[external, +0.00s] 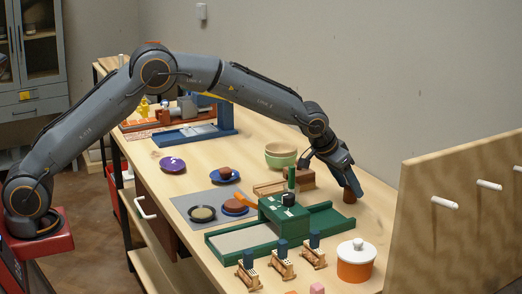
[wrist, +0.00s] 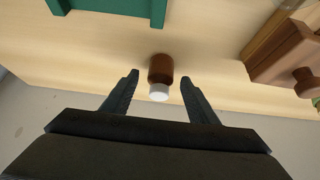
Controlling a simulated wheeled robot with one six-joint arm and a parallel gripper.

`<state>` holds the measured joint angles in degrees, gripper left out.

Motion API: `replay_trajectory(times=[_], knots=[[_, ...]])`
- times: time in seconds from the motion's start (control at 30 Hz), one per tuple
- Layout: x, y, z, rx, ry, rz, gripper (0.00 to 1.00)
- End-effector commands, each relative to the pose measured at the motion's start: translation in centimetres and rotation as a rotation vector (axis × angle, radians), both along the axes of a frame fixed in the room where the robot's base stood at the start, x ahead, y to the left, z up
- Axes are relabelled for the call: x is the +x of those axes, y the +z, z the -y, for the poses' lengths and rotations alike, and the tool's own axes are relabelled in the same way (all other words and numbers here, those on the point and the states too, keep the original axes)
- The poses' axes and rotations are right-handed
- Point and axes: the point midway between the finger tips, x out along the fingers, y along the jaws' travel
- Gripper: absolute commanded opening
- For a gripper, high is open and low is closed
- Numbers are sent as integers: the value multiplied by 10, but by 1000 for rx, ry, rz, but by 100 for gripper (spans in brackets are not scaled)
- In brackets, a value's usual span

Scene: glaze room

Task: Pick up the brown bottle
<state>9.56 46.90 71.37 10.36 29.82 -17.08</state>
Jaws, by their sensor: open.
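The brown bottle (wrist: 161,69) has a white cap and shows in the wrist view between and just beyond the fingertips of my gripper (wrist: 158,82). The fingers are apart, one on each side of it, and I see no contact. In the external view my gripper (external: 350,186) points down near the wall side of the table. A brown piece of the bottle (external: 349,195) shows just below it there; the rest is hidden behind the gripper.
A green tray-like stand (external: 262,232) lies in front of the gripper. A wooden block piece (wrist: 290,55) is to the right in the wrist view. An orange pot with a white lid (external: 355,262) stands nearer the front. A pegged board (external: 460,215) rises at the right.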

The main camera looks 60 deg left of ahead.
Motion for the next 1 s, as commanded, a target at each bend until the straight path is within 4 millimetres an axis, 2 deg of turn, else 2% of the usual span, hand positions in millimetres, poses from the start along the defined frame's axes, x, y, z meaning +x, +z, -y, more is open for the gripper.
replay_trajectory(times=[0.2,0.47,0.73,1.0], knots=[[11,-17,0,0,0,0,54],[12,-19,0,0,0,0,54],[12,-18,0,0,0,0,10],[12,-16,0,0,0,2,9]])
